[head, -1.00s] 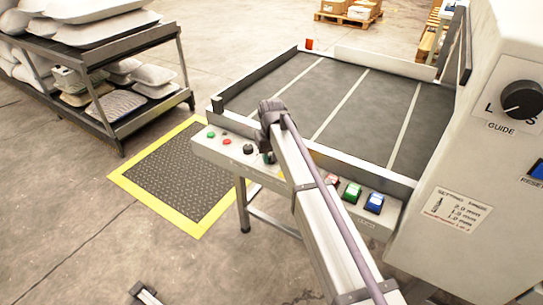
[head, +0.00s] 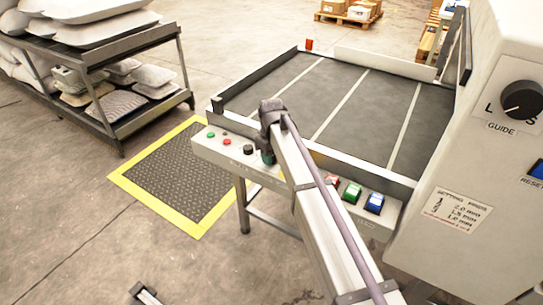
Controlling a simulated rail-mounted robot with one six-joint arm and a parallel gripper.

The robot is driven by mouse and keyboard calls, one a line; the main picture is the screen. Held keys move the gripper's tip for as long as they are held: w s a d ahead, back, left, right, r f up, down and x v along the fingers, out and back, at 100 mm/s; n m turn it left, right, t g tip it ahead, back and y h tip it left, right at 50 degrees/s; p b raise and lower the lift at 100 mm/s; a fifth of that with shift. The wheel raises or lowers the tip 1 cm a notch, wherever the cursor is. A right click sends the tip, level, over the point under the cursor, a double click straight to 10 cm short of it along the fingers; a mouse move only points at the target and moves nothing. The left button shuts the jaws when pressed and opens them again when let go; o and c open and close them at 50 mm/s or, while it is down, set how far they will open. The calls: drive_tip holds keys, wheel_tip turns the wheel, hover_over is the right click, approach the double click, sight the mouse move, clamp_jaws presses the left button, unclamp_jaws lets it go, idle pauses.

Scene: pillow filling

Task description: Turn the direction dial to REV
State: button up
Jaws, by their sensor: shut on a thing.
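The control panel (head: 235,158) runs along the front edge of the belt table. My gripper (head: 267,157) is down at this panel, below the dark wrist joint, and mostly hidden behind my arm. It is shut on a dial there, which I take to be the direction dial; the dial itself and its markings are covered, so its pointer cannot be read. A black knob (head: 248,149) stands just left of my gripper, uncovered.
Green (head: 211,135) and red (head: 227,141) buttons sit left on the panel. Green (head: 352,193) and blue (head: 375,203) lit buttons sit right of my arm. A white cabinet with a GUIDE dial (head: 522,99) stands at right. A pillow rack (head: 110,90) is at left.

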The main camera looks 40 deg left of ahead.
drive_tip(key=n, duration=0.5)
drive_tip(key=shift+n, duration=0.3)
drive_tip(key=n, duration=0.4)
drive_tip(key=shift+n, duration=0.4)
drive_tip(key=o, duration=0.9)
drive_tip(key=shift+r, duration=0.1)
wheel_tip(320, 180, up, 11)
drive_tip(key=p, duration=1.1)
